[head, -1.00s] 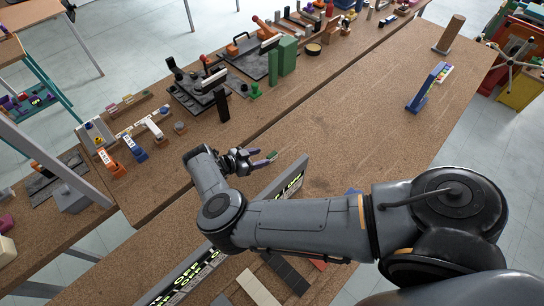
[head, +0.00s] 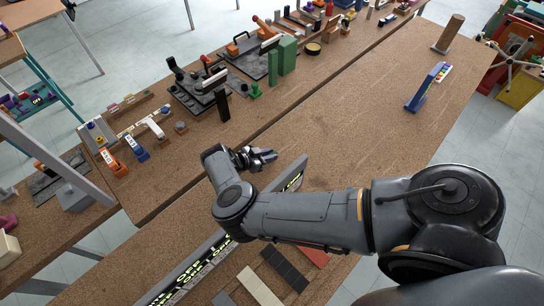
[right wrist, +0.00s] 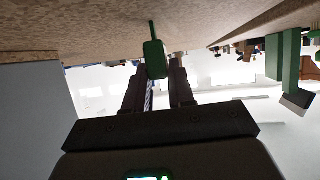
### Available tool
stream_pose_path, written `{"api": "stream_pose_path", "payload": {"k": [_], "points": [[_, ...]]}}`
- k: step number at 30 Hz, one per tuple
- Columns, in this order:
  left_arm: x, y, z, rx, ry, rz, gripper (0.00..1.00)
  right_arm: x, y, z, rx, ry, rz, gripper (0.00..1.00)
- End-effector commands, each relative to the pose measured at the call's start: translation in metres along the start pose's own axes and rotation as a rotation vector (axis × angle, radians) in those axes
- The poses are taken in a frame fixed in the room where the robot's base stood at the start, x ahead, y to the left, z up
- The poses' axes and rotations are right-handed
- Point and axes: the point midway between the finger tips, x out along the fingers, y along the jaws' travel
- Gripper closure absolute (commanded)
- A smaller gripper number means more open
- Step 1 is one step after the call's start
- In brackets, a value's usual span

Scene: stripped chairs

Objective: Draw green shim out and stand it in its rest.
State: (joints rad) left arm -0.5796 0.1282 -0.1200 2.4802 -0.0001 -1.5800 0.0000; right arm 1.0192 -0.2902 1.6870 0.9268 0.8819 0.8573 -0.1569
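My right gripper (head: 268,154) is low over the near bench in the head view. In the right wrist view its two fingers (right wrist: 158,75) are closed on both sides of a green block with a thin stem (right wrist: 155,60), which appears to be the green shim. The stem points toward the bench surface at the top of that view. In the head view the shim cannot be made out between the fingers. I cannot tell which fixture is its rest. My left gripper is not in view.
A grey panel with yellow-green lettering (head: 222,242) runs along the near bench, close to my right forearm. Tall green blocks (head: 283,57) and a small green peg (head: 255,91) stand on the far bench. A blue stand (head: 420,92) is farther right. Bare bench lies between.

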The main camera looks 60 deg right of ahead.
Motion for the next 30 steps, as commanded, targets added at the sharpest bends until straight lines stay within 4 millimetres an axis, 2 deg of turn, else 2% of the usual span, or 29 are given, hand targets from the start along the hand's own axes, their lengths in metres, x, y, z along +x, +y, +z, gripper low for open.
{"api": "stream_pose_path", "payload": {"k": [3,17,22,26,30], "points": [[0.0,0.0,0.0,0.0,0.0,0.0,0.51,0.0,0.0,0.0,0.0,0.0,0.0,1.0],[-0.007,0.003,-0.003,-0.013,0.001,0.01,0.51,-0.004,0.0,-0.008,0.0,0.0,-0.001,1.0],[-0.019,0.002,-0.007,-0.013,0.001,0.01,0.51,-0.012,0.0,-0.023,0.0,0.0,-0.001,1.0],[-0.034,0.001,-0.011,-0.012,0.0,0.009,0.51,-0.021,0.0,-0.043,0.001,0.002,-0.001,1.0],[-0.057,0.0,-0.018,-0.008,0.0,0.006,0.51,-0.01,0.008,-0.061,-0.002,0.004,0.003,1.0]]}}
